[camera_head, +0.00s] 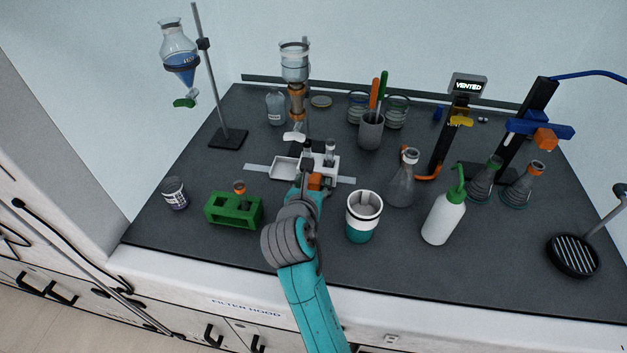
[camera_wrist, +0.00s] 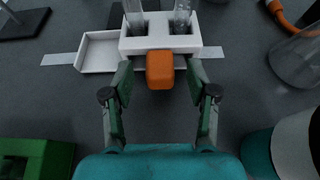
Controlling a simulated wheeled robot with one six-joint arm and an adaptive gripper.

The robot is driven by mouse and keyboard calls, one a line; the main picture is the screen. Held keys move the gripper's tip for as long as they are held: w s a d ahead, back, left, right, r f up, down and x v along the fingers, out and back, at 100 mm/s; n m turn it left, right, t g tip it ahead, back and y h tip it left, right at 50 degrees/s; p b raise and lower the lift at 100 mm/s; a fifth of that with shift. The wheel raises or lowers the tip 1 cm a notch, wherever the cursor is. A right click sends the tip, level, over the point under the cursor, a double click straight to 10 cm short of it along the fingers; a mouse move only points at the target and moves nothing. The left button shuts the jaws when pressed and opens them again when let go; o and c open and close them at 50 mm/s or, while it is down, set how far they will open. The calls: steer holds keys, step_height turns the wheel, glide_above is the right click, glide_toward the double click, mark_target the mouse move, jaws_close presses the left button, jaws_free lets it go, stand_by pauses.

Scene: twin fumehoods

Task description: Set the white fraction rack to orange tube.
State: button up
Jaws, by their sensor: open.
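The white fraction rack (camera_head: 322,163) sits on a pale flat rail (camera_head: 256,168) on the dark bench. It has two upright clear tubes at its back and a shallow white tray (camera_wrist: 98,52) on its left. An orange block (camera_wrist: 160,70) sticks out from its near side. In the head view my arm partly hides the rack's front. I cannot make out an orange colour in either tube.
A glass column (camera_head: 294,64) with an orange lower part and white spout stands behind the rack. A green rack (camera_head: 233,210) with an orange-topped item is at left. A teal-and-white cup (camera_head: 363,217), flask (camera_head: 402,182) and squeeze bottle (camera_head: 443,219) stand at right.

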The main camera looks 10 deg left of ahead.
steer(key=shift+x, duration=0.85)
jaws_close()
steer(key=shift+w+a, duration=0.1)
steer(key=shift+a, duration=3.8)
jaws_free()
steer(key=shift+a, duration=0.15)
steer(key=v, duration=1.2)
